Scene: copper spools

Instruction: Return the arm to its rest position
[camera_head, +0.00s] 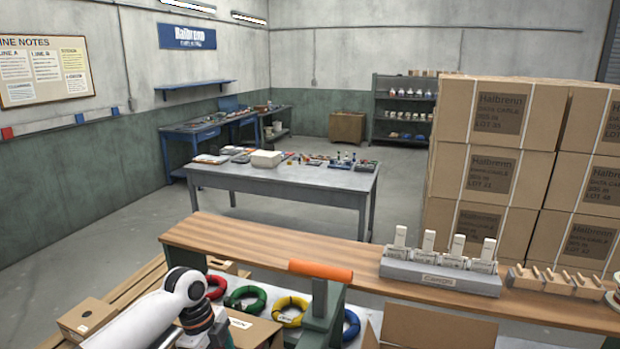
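A white arm link of mine (150,315) with a dark joint comes in at the bottom left. Its gripper is not visible in the frame. My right arm and gripper are not in view either. Red (217,286), green (246,299), yellow (291,311) and blue (351,326) coils lie in a row on a light surface below the wooden shelf. The arm and a box cover parts of that area.
A green post with an orange handle (320,270) rises at the wooden shelf (280,243). A grey card rack (440,277) and wooden holder (556,282) stand on its right. Open cardboard boxes (255,330) sit beside my arm. Stacked cartons (495,170) stand behind, right.

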